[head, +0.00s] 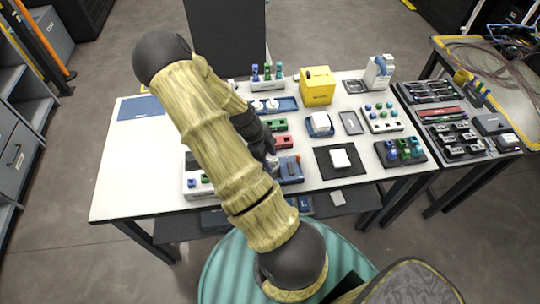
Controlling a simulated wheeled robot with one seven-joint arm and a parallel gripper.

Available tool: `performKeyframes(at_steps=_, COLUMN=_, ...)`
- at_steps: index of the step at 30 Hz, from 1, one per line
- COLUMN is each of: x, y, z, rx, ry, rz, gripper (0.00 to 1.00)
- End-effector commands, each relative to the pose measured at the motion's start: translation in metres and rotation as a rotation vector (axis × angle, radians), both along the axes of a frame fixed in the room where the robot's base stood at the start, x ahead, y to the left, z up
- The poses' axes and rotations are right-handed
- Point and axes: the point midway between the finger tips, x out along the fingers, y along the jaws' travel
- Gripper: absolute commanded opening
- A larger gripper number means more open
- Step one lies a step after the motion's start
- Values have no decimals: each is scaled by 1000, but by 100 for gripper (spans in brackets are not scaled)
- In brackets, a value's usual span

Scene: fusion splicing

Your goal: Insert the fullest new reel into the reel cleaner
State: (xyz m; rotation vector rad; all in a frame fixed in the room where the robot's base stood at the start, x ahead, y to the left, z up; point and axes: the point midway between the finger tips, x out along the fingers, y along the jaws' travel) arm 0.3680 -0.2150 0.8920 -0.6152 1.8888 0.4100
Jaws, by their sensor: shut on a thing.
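My gripper (270,155) reaches down over the middle of the table, mostly hidden behind my own arm. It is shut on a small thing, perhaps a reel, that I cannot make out. Its tip is at the left end of a blue device with an orange part (290,169), which looks like the reel cleaner; whether they touch is unclear. White round pieces, likely reels (265,105), sit in a blue tray (291,103) farther back. How full they are is too small to tell.
Red (283,142) and green (277,125) devices stand just behind the blue one. A yellow box (317,86) stands at the back. A white block on a black mat (326,166) lies to the right.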

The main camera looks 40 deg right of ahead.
Motion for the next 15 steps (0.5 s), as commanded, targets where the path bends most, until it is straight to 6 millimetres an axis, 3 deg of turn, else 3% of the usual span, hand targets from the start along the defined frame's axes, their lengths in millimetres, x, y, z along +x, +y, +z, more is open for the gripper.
performKeyframes(at_steps=1, x=0, y=0, z=-11, rx=0, ry=0, rz=0, gripper=31)
performKeyframes(at_steps=4, x=0, y=0, z=-19, rx=1, ry=-1, rz=0, gripper=31)
performKeyframes(at_steps=15, x=-1, y=-2, z=-21, rx=1, ry=-1, rz=-5, gripper=31)
